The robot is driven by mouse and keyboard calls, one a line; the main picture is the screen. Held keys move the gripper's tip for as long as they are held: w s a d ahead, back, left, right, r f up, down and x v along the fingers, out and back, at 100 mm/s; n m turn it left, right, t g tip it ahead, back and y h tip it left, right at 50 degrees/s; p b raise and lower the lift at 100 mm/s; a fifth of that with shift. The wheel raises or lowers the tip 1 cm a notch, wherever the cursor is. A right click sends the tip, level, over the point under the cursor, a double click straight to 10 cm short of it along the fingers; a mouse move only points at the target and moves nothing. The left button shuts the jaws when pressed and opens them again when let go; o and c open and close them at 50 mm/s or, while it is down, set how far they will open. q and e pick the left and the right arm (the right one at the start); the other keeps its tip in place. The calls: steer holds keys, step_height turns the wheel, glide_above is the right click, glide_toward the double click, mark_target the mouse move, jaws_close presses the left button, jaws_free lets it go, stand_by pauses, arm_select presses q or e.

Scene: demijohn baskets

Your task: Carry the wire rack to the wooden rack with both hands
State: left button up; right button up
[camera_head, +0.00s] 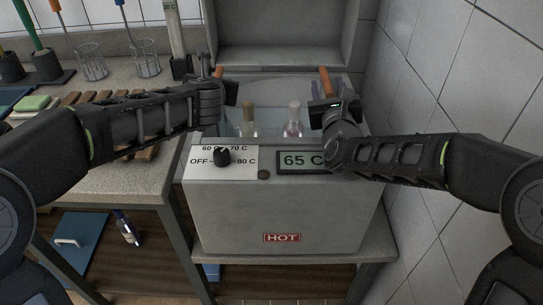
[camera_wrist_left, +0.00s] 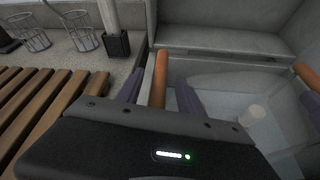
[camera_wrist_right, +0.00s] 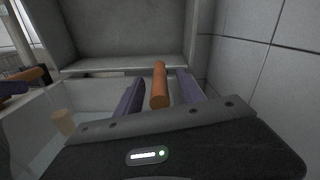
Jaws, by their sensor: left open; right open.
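The wire rack shows mainly by its two upright orange handles, the left one (camera_wrist_left: 160,78) and the right one (camera_wrist_right: 159,85). It stands in the grey water bath (camera_head: 275,210), with two stoppered bottles (camera_head: 294,122) inside; its wires are hardly visible. My left gripper (camera_wrist_left: 159,95) is open, its fingers on either side of the left handle with gaps. My right gripper (camera_wrist_right: 159,93) is open, its fingers likewise on either side of the right handle. The slatted wooden rack (camera_head: 145,152) lies on the bench left of the bath, partly behind my left arm.
The bath's front has a dial (camera_head: 222,157), a 65 C display (camera_head: 302,160) and a HOT label. A tiled wall (camera_head: 450,80) is close on the right. Wire baskets (camera_head: 145,62) and brushes stand at the back of the bench. A grey housing rises behind the bath.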

arm_select(q)
steer(key=shift+x, duration=1.25)
arm_select(e)
steer(key=shift+w, duration=1.25)
arm_select(q)
steer(key=shift+c, duration=0.5)
arm_select(e)
steer(key=shift+c, duration=0.5)
arm_select(q)
jaws_close()
arm_select(e)
jaws_close()
